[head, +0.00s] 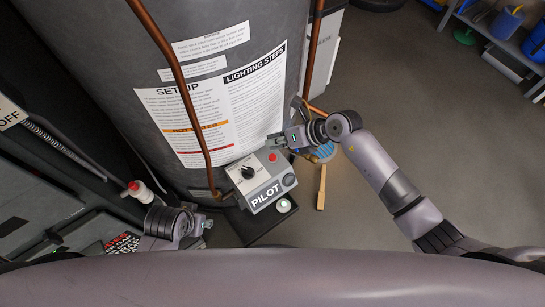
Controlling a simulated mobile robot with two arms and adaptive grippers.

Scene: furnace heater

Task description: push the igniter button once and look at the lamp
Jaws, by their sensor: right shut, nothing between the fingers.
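The grey control box (256,178) is fixed low on the tank's front, with a "PILOT" label on its front edge. Its top face carries a black knob (247,172), a small red round button (272,157) and a dark round piece (289,180). A pale round piece (284,205) shows just below the box. I cannot tell for certain which of these is the igniter or the lamp; none looks clearly lit. My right gripper (276,140) is shut and empty, just above the red button, seemingly apart from it. My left gripper (204,226) is low at the left, its fingers too small to read.
The large grey tank (120,60) with instruction labels fills the back. Copper pipes (172,60) run down it. A white-and-red bottle (139,190) stands at the left. A wooden-handled brush (321,190) lies on the floor. Shelves (500,40) stand far right; floor between is clear.

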